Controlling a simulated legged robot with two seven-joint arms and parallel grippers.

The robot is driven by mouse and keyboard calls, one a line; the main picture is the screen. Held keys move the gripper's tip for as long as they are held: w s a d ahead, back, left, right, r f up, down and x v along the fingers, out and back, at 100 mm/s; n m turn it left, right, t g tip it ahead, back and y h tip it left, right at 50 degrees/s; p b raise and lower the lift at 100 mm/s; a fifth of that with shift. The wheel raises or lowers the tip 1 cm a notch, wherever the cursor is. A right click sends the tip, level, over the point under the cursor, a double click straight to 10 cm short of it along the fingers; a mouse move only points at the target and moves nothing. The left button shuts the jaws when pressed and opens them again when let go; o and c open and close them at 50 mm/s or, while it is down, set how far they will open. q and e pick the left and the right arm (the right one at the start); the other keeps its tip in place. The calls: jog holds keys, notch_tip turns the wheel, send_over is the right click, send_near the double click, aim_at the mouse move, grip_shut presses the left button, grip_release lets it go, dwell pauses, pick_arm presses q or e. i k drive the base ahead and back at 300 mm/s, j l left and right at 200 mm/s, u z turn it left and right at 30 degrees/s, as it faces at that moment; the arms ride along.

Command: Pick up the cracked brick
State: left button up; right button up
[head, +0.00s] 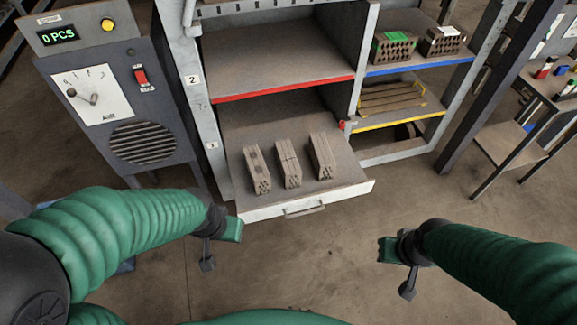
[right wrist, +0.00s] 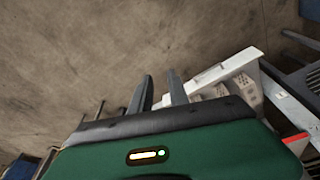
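Three grey-brown hollow bricks lie side by side on a pulled-out drawer (head: 335,192). The left brick (head: 257,170) has darker patches on top. The middle brick (head: 288,163) shows a thin dark line across its top, which looks like a crack. The right brick (head: 321,155) looks plain; fine detail is too small to tell. My left gripper (head: 234,231) is just below the drawer's left front corner, apart from the bricks; its fingers are unclear. My right gripper (head: 386,250) is right of and below the drawer. In the right wrist view its two fingers (right wrist: 161,88) stand apart with nothing between.
A grey control box (head: 120,100) with a "0 PCS" display stands left of the rack. Shelves with a red edge (head: 285,88) and a blue edge (head: 420,66) rise behind the drawer. Wrapped bricks (head: 393,47) sit upper right. The floor (head: 315,255) before the drawer is clear.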

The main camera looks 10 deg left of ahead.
aim_at(290, 171)
jog(key=i+j+u, duration=0.2)
jog(key=i+j, duration=0.25)
jog(key=i+j+u, duration=0.2)
jog(key=i+j, duration=0.15)
jog(key=i, duration=0.2)
jog(key=i+j+u, duration=0.25)
jog(key=i, duration=0.3)
